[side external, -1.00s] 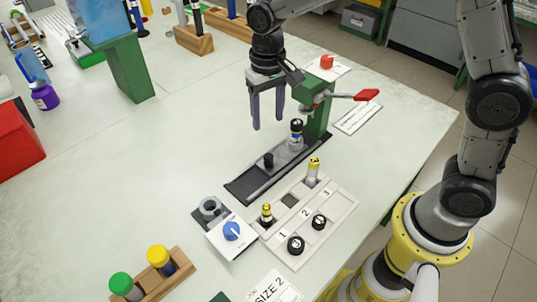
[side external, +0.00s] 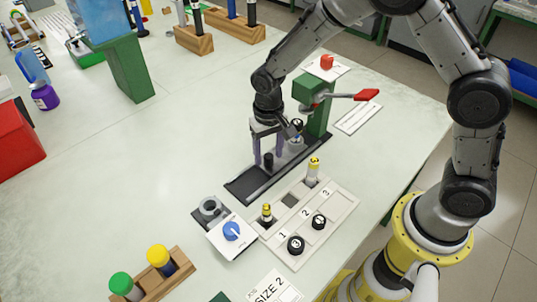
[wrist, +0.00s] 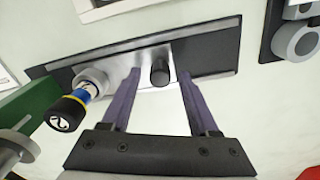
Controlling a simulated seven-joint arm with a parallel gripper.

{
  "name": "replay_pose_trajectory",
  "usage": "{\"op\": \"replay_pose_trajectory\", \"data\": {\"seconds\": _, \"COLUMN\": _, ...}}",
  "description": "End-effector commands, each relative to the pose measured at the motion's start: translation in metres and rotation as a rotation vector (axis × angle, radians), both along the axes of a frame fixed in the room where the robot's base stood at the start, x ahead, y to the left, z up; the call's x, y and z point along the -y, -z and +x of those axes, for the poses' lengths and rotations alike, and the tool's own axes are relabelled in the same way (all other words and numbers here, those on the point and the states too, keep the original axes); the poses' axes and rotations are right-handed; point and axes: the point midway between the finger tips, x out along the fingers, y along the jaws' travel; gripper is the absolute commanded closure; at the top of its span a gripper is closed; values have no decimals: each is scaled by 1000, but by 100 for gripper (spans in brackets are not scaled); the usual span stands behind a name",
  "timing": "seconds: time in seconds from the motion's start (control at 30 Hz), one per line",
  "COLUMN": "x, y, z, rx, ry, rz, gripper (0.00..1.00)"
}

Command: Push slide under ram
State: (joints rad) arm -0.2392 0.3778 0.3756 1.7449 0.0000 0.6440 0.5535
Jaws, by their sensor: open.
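The slide (wrist: 121,75) is a grey plate in a dark track (side external: 246,189), with an upright black knob (wrist: 160,72) and a round grey holder. A rod (wrist: 83,93) with blue and yellow bands and a black cap marked 2 stands in the holder. My gripper (wrist: 160,78) is open, its purple fingers low on either side of the knob; I cannot tell if either touches it. In the side view my gripper (side external: 268,156) partly hides the slide. The ram's green press (side external: 319,116), with a red-tipped lever (side external: 366,95), stands at the track's far right end.
A pale board (side external: 332,207) numbered 1 to 3 lies in front of the track, holding rods and black caps. A blue dial (side external: 232,231) and a grey ring fixture (side external: 209,207) sit to its left.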

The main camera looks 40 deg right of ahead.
Motion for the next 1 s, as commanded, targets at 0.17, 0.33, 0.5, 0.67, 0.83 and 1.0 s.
{"op": "replay_pose_trajectory", "data": {"seconds": 0.17, "x": 0, "y": 10, "z": 0, "rx": 0, "ry": 0, "rz": 0, "gripper": 39}}
{"op": "replay_pose_trajectory", "data": {"seconds": 0.33, "x": 0, "y": 11, "z": 0, "rx": 0, "ry": 0, "rz": 0, "gripper": 39}}
{"op": "replay_pose_trajectory", "data": {"seconds": 0.5, "x": 0, "y": 11, "z": 0, "rx": 0, "ry": 0, "rz": 0, "gripper": 50}}
{"op": "replay_pose_trajectory", "data": {"seconds": 0.67, "x": 0, "y": 11, "z": 0, "rx": 1, "ry": 0, "rz": 0, "gripper": 79}}
{"op": "replay_pose_trajectory", "data": {"seconds": 0.83, "x": 0, "y": 11, "z": 0, "rx": 1, "ry": 0, "rz": 0, "gripper": 100}}
{"op": "replay_pose_trajectory", "data": {"seconds": 1.0, "x": 0, "y": 11, "z": 0, "rx": 1, "ry": 0, "rz": 0, "gripper": 100}}
